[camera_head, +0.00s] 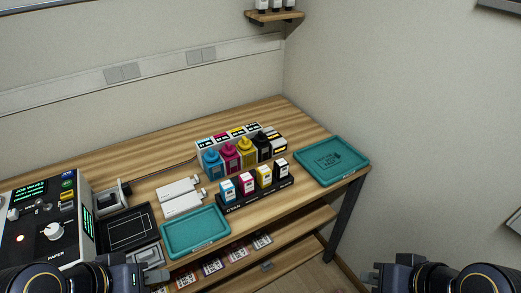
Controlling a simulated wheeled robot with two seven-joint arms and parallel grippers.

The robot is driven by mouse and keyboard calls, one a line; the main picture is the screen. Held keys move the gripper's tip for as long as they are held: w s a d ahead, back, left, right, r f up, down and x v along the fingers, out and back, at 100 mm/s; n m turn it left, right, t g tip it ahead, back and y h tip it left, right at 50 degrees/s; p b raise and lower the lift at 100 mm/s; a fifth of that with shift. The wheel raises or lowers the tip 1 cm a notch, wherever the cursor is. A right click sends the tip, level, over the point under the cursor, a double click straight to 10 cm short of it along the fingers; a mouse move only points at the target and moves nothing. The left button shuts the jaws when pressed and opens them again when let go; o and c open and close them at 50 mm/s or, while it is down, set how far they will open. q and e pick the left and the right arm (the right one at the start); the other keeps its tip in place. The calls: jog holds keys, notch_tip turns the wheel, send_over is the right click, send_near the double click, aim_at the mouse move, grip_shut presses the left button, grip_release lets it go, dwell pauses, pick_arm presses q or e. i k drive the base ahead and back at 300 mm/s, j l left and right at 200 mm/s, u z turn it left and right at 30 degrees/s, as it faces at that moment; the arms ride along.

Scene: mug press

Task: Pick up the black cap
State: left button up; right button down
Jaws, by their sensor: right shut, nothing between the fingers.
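A black ink bottle (263,149) stands at the right end of a row with a cyan bottle (213,164), a magenta bottle (230,157) and a yellow bottle (246,152). A small black top shows on the black bottle; it is too small to tell its cap apart clearly. My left gripper (153,278) is at the bottom edge, in front of the table; its fingers are partly cut off, so its opening is unclear. My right gripper (369,277) is shut and empty at the bottom right, off the table's right end and far from the bottles.
Small ink boxes stand on a black rack (258,194) before the bottles. Teal trays lie at front (195,232) and right (331,161). A control machine (42,225) and a black tray (127,229) fill the left. White parts (181,204) lie mid-table. Shelves are below.

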aim_at(260, 138)
jog(key=i+j+u, duration=0.15)
jog(key=u, duration=0.3)
jog(key=i+j+u, duration=0.15)
jog(key=u, duration=0.25)
